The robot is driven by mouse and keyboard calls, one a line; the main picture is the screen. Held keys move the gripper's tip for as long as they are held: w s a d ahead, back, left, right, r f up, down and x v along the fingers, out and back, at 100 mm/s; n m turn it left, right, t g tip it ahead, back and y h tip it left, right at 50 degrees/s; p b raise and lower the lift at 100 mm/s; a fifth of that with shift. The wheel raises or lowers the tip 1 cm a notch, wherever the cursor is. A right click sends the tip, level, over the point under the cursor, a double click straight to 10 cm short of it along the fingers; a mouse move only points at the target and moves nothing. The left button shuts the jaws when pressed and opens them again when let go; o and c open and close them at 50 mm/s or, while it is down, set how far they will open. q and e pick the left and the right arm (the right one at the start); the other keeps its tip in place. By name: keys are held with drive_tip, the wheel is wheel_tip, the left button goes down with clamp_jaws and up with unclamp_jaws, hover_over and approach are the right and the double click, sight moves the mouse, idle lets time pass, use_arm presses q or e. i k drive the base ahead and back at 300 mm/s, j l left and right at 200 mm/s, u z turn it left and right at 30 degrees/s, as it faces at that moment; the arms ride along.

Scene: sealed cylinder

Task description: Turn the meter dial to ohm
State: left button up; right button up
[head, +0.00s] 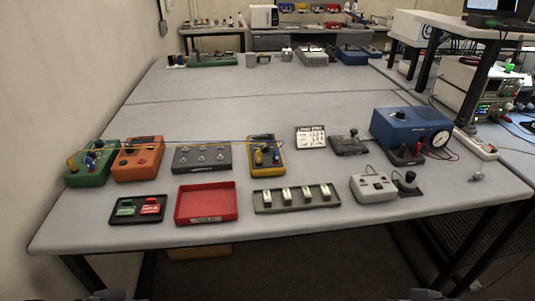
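An orange box (138,158) at the left of the near table has dark parts on its face and looks like a hand meter; its dial and markings are too small to read. A blue box (404,128) with a round white gauge (440,138) stands at the right. A yellow-edged device (266,157) with a dark blue face and knobs lies mid-table. I cannot tell for sure which is the task's meter, nor any dial setting. Only dark slivers, possibly my arms, show at the bottom edge; neither gripper can be made out, and nothing touches the devices.
Around them are a green box (92,163), a dark switch box (202,158), a red tray (207,204), a grey strip (297,198) of small blocks, a grey box (373,187) and a small sign (311,137). A thin yellow line crosses the left row. The table's (230,105) middle is clear.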

sight(266, 149)
drive_tip(key=i+j+u, duration=0.35)
drive_tip(key=i+u, duration=0.35)
